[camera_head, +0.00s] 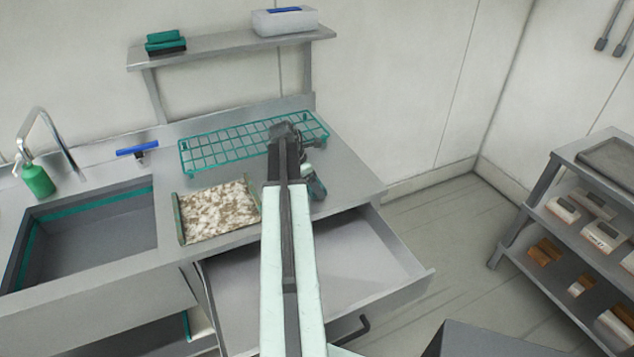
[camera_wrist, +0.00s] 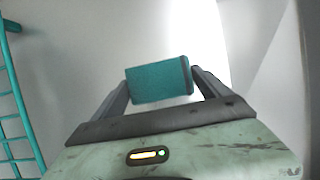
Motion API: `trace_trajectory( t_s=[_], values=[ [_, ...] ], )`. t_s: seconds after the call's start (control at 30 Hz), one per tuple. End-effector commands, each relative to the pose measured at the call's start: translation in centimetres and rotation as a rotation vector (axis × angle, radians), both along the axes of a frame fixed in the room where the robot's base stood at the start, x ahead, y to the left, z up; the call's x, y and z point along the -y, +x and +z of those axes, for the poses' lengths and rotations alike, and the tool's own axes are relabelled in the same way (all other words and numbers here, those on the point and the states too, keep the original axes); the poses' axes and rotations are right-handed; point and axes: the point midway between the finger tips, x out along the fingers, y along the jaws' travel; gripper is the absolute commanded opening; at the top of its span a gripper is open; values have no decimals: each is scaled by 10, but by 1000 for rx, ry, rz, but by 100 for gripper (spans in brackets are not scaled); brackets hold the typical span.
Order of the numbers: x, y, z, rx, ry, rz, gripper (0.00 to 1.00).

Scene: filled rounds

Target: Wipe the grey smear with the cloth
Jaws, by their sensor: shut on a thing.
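In the head view, my gripper (camera_head: 315,186) shows only partly beside my arm, near the right end of the counter (camera_head: 345,180); the cloth is hard to make out there. I cannot clearly pick out a grey smear in either view. Part of the counter is hidden behind my arm.
A teal wire rack (camera_head: 225,148) lies behind; it also shows in the wrist view (camera_wrist: 12,95). An open drawer (camera_head: 385,255) juts out below the counter. A sink (camera_head: 95,225) and green bottle (camera_head: 38,181) are left.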

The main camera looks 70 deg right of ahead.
Motion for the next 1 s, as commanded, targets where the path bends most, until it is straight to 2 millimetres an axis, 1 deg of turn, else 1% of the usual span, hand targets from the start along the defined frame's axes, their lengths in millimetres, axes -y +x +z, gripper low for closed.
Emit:
trace_trajectory(
  t_s=[0.13, 0.47, 0.73, 0.87, 1.0],
  values=[
    [-11, 10, 1, -2, -1, 1, 54],
    [-18, 17, 1, -2, -3, 1, 54],
    [-36, 34, -2, -2, -1, 1, 54],
    [-38, 36, -2, -1, -1, 0, 54],
    [-34, 39, -1, -1, -1, 0, 54]
  ],
)
